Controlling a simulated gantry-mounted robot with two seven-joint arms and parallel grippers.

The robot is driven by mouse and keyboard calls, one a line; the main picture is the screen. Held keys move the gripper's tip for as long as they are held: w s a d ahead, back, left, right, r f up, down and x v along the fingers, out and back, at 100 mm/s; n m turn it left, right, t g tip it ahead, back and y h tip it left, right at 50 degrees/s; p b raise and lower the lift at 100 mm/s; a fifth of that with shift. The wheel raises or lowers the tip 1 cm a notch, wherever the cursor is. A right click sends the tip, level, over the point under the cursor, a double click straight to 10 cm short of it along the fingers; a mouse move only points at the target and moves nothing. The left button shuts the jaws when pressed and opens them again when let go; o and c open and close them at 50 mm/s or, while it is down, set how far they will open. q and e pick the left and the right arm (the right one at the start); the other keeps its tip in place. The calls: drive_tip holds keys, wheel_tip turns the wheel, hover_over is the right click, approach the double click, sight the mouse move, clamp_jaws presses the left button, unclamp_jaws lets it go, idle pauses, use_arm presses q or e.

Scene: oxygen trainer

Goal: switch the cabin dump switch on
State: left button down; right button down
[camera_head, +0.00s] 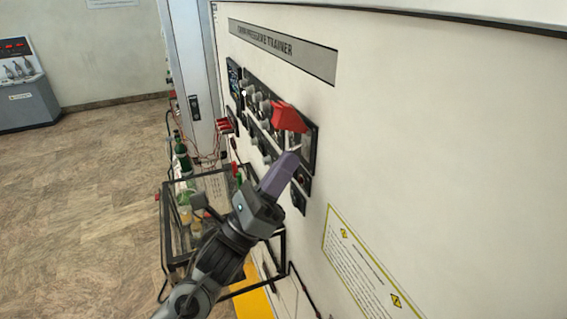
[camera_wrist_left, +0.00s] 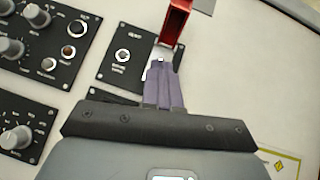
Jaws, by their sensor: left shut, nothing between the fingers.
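A red switch guard (camera_head: 288,117) sticks out from the control panel on the wall, apparently raised. It also shows at the top of the left wrist view (camera_wrist_left: 176,22). Below the guard, a small pale metal part (camera_wrist_left: 162,53), which looks like the switch, shows just ahead of my fingertips; its on or off position is unclear. My left gripper (camera_head: 291,158) is shut and empty, its purple fingers together and pointing at the panel just below the guard. In the left wrist view the fingertips (camera_wrist_left: 159,66) partly hide the switch area; I cannot tell whether they touch it. My right gripper is not in view.
A black plate with a round toggle (camera_wrist_left: 122,55) sits left of the guard, with knob panels (camera_wrist_left: 40,45) beyond. A wire-frame cart with bottles (camera_head: 190,205) stands below and left of the panel. The wall to the right is flat, with a yellow-edged notice (camera_head: 365,265).

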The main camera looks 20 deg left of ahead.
use_arm(q)
drive_tip(key=shift+s+a+r+m+g+p, duration=0.1)
drive_tip(key=shift+r+m+g+p, duration=0.15)
drive_tip(key=shift+g, duration=0.3)
drive_tip(key=shift+s+a+r+m+g+p, duration=0.15)
drive_tip(key=shift+m+g+p, duration=0.15)
drive_tip(key=shift+g, duration=0.25)
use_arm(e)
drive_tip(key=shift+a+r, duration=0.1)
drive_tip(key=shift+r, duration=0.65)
use_arm(q)
drive_tip(key=shift+r+g+y, duration=0.2)
drive_tip(key=shift+g+y, duration=0.2)
drive_tip(key=shift+y, duration=0.2)
